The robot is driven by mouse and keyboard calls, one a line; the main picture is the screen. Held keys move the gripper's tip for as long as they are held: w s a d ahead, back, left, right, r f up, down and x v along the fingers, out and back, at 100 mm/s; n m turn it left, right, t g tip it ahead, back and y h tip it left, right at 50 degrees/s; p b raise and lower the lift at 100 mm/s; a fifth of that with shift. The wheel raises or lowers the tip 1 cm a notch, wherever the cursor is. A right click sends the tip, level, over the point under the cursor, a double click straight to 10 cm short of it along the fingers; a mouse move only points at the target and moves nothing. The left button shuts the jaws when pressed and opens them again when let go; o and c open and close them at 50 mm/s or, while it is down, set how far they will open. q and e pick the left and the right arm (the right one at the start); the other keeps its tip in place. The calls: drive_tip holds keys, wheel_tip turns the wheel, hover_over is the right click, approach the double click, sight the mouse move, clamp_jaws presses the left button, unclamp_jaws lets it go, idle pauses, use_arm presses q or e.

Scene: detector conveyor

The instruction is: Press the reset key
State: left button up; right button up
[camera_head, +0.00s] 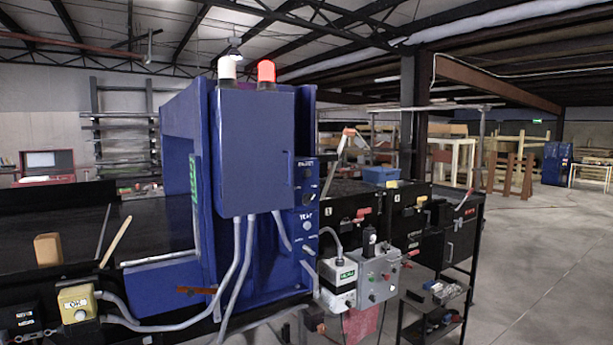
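The blue detector housing (255,150) stands over the conveyor, left of centre. A narrow blue panel (307,185) on its right side carries small round controls and white labels. The upper label may read "RESET", but it is too blurred to be sure; a small round control (307,172) sits just below it. A lower label seems to read "TEST", above a pale round button (307,226). A grey control box (376,279) with small red and green buttons is mounted lower right. I cannot tell for certain which control is the reset key. Neither of my grippers is in view.
A white lamp (227,68) and a lit red lamp (267,71) top the housing. A brown box (47,249) lies on the dark conveyor at left. A yellow button box (77,303) is at front left. Grey hoses hang before the housing. Open floor (550,270) lies right.

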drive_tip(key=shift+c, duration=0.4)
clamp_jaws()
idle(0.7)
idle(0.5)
